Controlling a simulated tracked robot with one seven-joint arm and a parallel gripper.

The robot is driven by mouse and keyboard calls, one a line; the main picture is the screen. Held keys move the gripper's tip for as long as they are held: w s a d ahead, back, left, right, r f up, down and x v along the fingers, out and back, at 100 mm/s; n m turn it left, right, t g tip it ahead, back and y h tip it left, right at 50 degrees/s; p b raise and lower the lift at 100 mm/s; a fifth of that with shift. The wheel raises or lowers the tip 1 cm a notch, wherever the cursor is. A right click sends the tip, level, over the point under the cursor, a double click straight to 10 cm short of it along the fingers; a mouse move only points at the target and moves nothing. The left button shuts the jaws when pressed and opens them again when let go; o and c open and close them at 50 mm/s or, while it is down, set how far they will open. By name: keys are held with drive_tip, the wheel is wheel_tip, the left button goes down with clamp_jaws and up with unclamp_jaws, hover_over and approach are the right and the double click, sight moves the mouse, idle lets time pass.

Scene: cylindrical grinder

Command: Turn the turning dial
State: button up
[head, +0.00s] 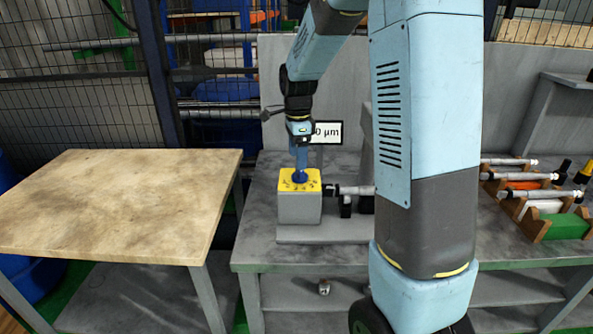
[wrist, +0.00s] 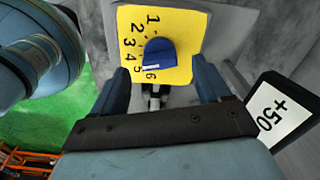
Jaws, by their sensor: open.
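The turning dial is a blue knob (head: 300,177) on a yellow plate (head: 284,184) atop a grey block (head: 299,208). In the wrist view the knob (wrist: 159,52) sits on the yellow plate (wrist: 190,28), which carries black numbers. A white mark on the knob is near the 5 and 6. My gripper (wrist: 162,78) is open, with its two blue fingers spread to the left and right of the knob's near side. In the head view my gripper (head: 300,160) is directly above the knob, pointing down. I cannot tell whether the fingers touch the knob.
A measuring spindle (head: 350,190) stands close right of the block. A display sign (head: 326,132) is behind the gripper; a sign reading +50 (wrist: 275,112) shows at the wrist view's right. Micrometers in wooden holders (head: 535,200) are at right. The wooden table (head: 115,205) at left is clear.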

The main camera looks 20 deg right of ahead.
sight(299, 176)
drive_tip(key=shift+f, duration=2.75)
